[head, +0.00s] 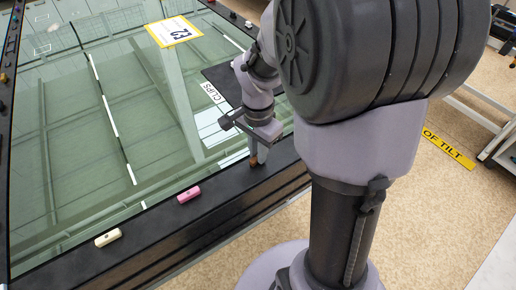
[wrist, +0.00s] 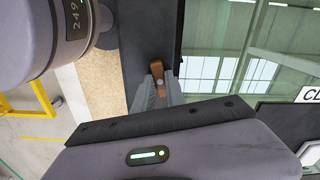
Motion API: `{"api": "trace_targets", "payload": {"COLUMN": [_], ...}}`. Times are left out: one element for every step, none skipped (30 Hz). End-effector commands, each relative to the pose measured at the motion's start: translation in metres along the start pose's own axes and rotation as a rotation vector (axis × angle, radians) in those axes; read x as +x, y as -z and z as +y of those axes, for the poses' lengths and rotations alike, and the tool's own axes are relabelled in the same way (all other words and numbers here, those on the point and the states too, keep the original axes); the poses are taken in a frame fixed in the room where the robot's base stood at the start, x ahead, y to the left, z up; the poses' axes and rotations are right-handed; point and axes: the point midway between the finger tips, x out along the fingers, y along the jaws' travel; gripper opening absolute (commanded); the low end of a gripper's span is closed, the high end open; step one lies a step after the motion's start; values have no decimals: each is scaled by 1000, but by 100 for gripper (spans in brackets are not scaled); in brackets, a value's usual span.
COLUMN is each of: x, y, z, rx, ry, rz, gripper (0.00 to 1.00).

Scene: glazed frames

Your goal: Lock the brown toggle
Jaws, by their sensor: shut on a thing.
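The brown toggle (wrist: 157,70) sits on the black frame edge beside the glass in the wrist view, with a small pale round spot near my fingers. My gripper (wrist: 160,88) is shut on its near end. The fingers cover part of it, so its full angle to the frame is hard to tell. In the head view my gripper (head: 254,158) reaches down to the frame's near edge, and only a small brown bit of the toggle (head: 253,163) shows below the fingers.
A pink toggle (head: 189,194) and a cream toggle (head: 108,238) lie along the same black frame edge (head: 155,228), to the left. The glass pane (head: 70,130) carries a yellow-bordered label (head: 174,31). A dark pad by a "CLIPS" label (head: 209,92) lies behind my gripper.

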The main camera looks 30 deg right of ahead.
Motion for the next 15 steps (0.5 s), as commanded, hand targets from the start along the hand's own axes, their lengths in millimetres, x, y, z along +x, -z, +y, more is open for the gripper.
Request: {"api": "trace_targets", "payload": {"x": [-2, -2, -2, -2, -2, -3, -3, -3, -3, -3, -3, -2, -2, -2, -2], "y": [0, 0, 0, 0, 0, 0, 0, 0, 0, 0, 0, 0, 0, 0, 0], "z": [0, 0, 0, 0, 0, 0, 0, 0, 0, 0, 0, 0, 0, 0, 0], "rx": [-41, -69, -108, -136, -164, -203, -231, -259, -297, -326, -355, -393, -422, -450, -488], "ry": [-1, -1, -1, -1, -1, 0, 0, 0, 0, 0, 0, 0, -1, -1, -1], "rz": [0, 0, -1, -1, -1, -1, -1, -1, -1, -1, -1, -1, -1, -1, -1], "gripper": [0, 0, 0, 0, 0, 0, 0, 0, 0, 0, 0, 0, 0, 0, 0]}}
